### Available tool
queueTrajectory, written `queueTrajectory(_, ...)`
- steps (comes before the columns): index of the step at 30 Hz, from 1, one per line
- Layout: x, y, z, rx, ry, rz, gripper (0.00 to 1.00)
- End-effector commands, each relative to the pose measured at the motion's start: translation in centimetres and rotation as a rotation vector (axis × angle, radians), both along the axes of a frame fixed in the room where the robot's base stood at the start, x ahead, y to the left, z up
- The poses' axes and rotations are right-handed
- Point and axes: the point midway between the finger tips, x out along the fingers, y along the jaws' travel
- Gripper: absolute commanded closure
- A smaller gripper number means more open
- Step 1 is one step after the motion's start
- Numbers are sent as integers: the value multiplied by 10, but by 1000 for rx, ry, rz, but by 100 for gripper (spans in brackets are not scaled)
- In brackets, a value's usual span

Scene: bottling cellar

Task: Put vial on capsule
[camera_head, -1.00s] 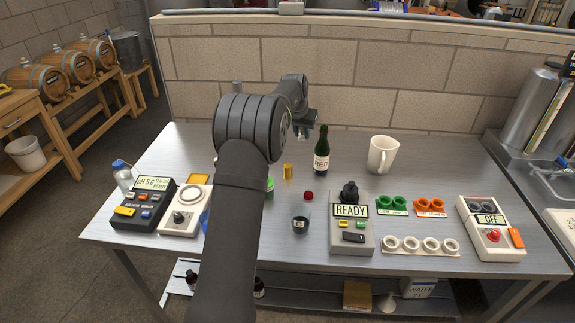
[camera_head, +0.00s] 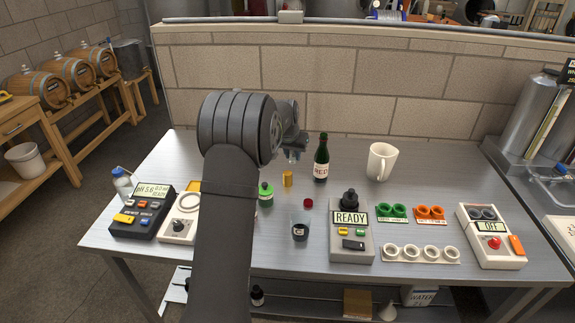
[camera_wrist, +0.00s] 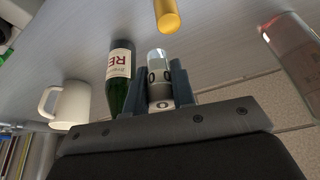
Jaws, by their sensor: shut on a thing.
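My gripper (camera_head: 293,153) is shut on a small clear-and-grey vial with dark markings, seen between the fingers in the wrist view (camera_wrist: 158,65). It holds the vial above the table, left of the green wine bottle (camera_head: 321,160). A gold cylinder (camera_head: 287,179), which looks like the capsule, stands on the table just below the gripper in the head view. It also shows at the top of the wrist view (camera_wrist: 167,16), apart from the vial. The vial's lower end is partly hidden by the fingers.
A white mug (camera_head: 381,161) stands right of the bottle. The table behind the gold cylinder is mostly clear.

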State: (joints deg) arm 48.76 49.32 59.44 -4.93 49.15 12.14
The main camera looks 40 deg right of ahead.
Motion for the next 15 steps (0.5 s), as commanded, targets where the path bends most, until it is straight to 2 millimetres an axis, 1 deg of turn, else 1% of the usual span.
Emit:
queueTrajectory(1, 9, 2, -5, 0, 1, 2, 99)
queueTrajectory(3, 16, 3, -10, 0, 1, 2, 99)
queueTrajectory(5, 20, 4, -12, -1, 0, 1, 99)
queueTrajectory(8, 22, 4, -16, 0, 0, -1, 99)
queueTrajectory(10, 22, 4, -23, 0, 0, -1, 99)
queueTrajectory(15, 21, 5, -49, 1, 2, -1, 99)
